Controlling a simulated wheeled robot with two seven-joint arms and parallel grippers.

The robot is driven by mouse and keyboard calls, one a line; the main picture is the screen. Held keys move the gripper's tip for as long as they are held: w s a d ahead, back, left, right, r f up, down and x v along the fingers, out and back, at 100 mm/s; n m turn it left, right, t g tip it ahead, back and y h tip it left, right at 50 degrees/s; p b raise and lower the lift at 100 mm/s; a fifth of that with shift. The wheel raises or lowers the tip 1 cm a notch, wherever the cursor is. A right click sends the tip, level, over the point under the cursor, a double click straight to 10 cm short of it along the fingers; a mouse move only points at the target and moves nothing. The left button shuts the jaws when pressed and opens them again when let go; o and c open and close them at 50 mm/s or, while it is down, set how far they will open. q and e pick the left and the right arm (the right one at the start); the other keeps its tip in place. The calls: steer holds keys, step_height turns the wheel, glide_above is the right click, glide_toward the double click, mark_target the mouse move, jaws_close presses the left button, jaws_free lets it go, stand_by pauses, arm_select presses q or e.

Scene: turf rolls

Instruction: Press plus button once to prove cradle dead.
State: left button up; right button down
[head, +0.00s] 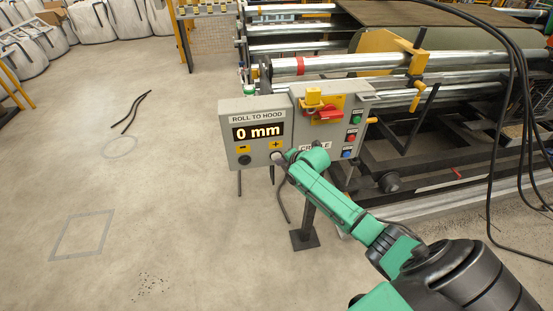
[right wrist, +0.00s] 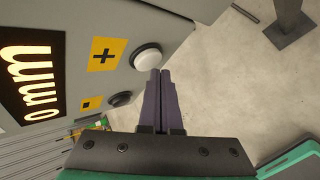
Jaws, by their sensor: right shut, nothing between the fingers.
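The grey control box (head: 226,112) has a display (head: 258,132) reading "0 mm" under "ROLL TO HOOD". The yellow plus label (head: 276,144) is at its lower right; in the right wrist view the plus label (right wrist: 107,54) sits beside a pale round button (right wrist: 147,57). A dark round button (right wrist: 120,99) sits beside the minus label (right wrist: 92,104). My right gripper (head: 283,158) is at the plus button, partly hiding it in the head view. In the right wrist view its shut, empty fingertips (right wrist: 160,72) overlap the button's edge; contact cannot be told. My left gripper is out of view.
A panel marked "CRADLE" (head: 318,146), partly hidden by my arm, carries a red switch (head: 324,114) and green, red and blue buttons. Behind it stands a machine with metal rollers (head: 330,62). Black cables (head: 505,60) hang at right. The floor (head: 180,200) at left is mostly clear.

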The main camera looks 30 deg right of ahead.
steer(key=shift+w+d+b, duration=0.2)
steer(key=shift+w+b, duration=0.2)
steer(key=shift+w, duration=0.15)
stand_by(0.6)
steer(key=shift+s+a+p, duration=0.25)
steer(key=shift+s+p, duration=0.6)
steer(key=shift+p, duration=0.1)
steer(key=s+p, duration=0.1)
steer(key=s+a+p, duration=0.1)
steer(key=s+p, duration=0.2)
steer(key=shift+s+a+p, duration=0.3)
steer(key=shift+a, duration=0.05)
steer(key=shift+f, duration=0.1)
